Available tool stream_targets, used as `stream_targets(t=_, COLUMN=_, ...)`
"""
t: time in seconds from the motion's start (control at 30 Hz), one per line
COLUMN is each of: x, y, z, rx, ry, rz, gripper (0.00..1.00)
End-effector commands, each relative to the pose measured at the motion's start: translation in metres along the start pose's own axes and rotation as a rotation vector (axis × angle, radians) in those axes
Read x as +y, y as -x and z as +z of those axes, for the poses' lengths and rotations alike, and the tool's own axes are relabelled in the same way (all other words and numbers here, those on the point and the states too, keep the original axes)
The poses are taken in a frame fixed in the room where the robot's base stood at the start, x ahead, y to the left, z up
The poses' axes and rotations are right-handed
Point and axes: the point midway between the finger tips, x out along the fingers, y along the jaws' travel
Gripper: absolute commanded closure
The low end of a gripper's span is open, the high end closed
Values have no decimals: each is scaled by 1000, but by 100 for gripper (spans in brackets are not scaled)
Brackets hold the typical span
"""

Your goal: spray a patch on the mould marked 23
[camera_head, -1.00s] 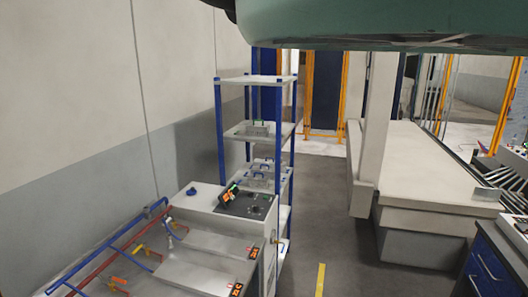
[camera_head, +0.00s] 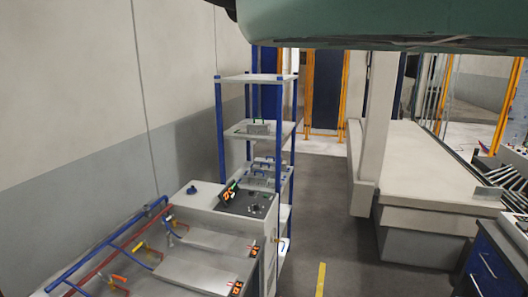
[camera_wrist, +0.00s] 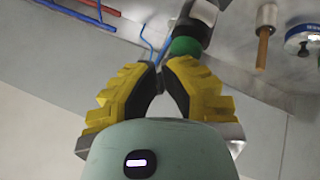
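Two flat grey moulds (camera_head: 212,240) lie on the bench at the lower left of the head view, the nearer one (camera_head: 180,273) beside it. Each has a small dark display with orange digits at its right corner, one at the back (camera_head: 252,251) and one at the front (camera_head: 237,288). The digits are too small to read surely. My gripper (camera_wrist: 159,66) shows in the wrist view with yellow fingers whose tips come together, and no held thing is visible. A green ball (camera_wrist: 186,46) on a dark fitting lies just beyond the right fingertip. No spray tool is clearly recognisable.
Red and blue pipes (camera_head: 120,248) with orange and yellow valve handles run along the bench's left. A control box (camera_head: 245,203) stands behind the moulds, with blue-posted shelving (camera_head: 233,79) beyond. A pale table (camera_head: 425,160) stands right. Grey floor (camera_head: 325,215) lies clear between.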

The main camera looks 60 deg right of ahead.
Motion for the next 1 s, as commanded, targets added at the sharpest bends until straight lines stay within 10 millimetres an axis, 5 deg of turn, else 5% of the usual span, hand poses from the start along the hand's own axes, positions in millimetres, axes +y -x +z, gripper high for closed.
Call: stream_targets(t=1.0, x=6, y=8, z=-2, rx=-3, ry=-5, rz=2, gripper=100)
